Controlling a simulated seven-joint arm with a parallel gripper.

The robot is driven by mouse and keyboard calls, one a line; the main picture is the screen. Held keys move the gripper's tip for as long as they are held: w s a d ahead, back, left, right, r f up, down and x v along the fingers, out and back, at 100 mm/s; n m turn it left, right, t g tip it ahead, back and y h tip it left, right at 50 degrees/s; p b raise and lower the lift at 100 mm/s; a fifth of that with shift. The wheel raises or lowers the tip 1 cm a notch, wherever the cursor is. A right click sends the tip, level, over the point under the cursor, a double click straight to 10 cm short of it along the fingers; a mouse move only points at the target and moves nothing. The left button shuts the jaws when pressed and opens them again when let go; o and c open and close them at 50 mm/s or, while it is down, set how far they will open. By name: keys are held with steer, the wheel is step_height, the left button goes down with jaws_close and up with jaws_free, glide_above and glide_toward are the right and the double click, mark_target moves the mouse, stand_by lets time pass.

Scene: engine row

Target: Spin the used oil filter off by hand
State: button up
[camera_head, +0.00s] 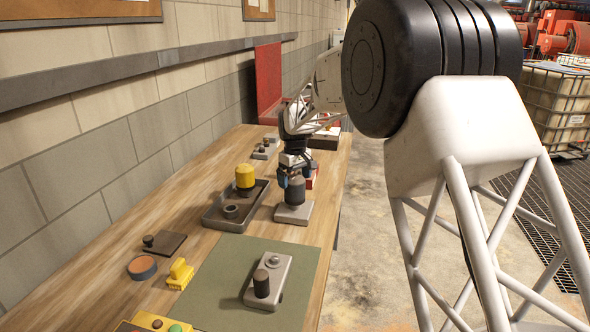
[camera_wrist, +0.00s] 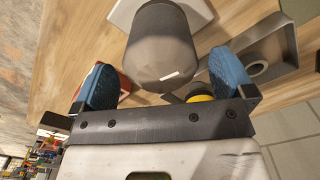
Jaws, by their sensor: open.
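The used oil filter (camera_head: 296,191) is a dark grey canister. It stands upright on a pale grey base (camera_head: 293,214) near the bench's right edge. In the wrist view the filter (camera_wrist: 160,50) lies between the two pads of my gripper (camera_wrist: 161,66). The base (camera_wrist: 122,12) shows behind the filter.
A grey tray (camera_head: 213,222) left of the base holds a yellow canister (camera_head: 245,176) and a dark ring (camera_head: 231,211). A green mat (camera_head: 215,277) with a metal block (camera_head: 281,273) lies nearer. The wall borders the bench's left side.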

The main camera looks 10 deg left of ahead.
steer(key=shift+f, duration=1.3)
steer(key=shift+c, duration=0.2)
steer(key=c, duration=1.1)
steer(key=shift+n, duration=1.1)
steer(key=o, duration=0.6)
steer(key=c, duration=0.4)
steer(key=shift+r, duration=0.25)
steer(key=shift+r, duration=2.1)
